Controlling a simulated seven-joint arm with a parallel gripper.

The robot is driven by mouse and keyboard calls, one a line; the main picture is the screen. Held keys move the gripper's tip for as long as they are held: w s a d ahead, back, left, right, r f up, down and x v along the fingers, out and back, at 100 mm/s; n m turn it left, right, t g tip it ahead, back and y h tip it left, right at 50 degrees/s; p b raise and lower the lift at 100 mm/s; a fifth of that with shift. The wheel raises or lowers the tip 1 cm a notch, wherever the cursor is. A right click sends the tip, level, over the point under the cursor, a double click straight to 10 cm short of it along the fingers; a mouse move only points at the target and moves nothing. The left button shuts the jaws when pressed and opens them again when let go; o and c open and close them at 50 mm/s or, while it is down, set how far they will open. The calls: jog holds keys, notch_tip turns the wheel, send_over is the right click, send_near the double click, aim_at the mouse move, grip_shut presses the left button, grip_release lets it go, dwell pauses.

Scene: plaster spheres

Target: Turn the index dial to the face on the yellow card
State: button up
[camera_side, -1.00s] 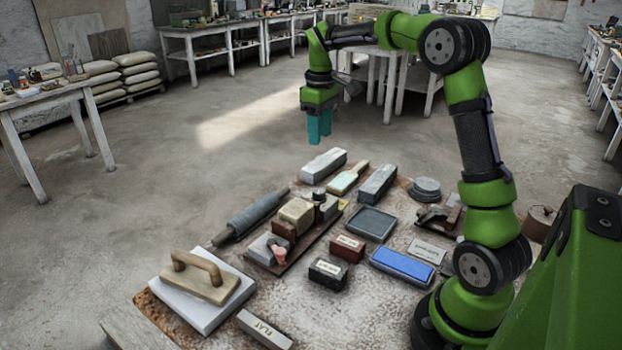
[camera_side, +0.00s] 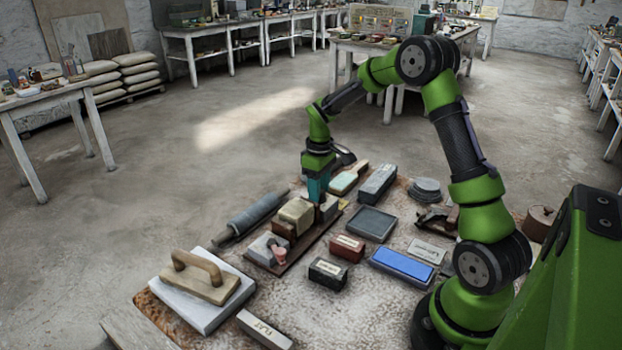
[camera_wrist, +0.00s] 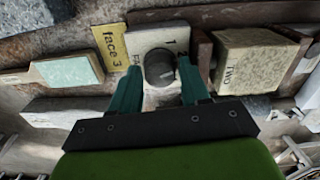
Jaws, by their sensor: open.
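The index dial's dark round knob (camera_wrist: 160,67) sits on a pale plate (camera_wrist: 148,36) marked "1" and partly hidden letters. The yellow card (camera_wrist: 112,48) reads "face 3" and lies left of the plate in the wrist view. My gripper (camera_wrist: 158,96) is open, with its teal fingers on the left and right sides of the knob; I cannot tell whether they touch it. In the side view my gripper (camera_side: 317,192) is down at the far end of the fixture board, and it hides the knob there. A pale block (camera_wrist: 245,60) marked "TWO" stands right of the dial.
A blue sharpening stone (camera_side: 402,265), a dark tray (camera_side: 371,223), a red block (camera_side: 347,248) and a black block (camera_side: 328,273) stand near the fixture. A grey roller (camera_side: 255,215) lies to its left, and a wooden float (camera_side: 200,277) on a white slab in front.

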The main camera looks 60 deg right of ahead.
jog(key=c, duration=0.8)
jog(key=shift+o, duration=0.2)
jog(key=shift+m, duration=0.3)
jog(key=m, duration=0.3)
jog(key=shift+m, duration=2.1)
jog(key=o, duration=0.8)
jog(key=shift+c, duration=0.2)
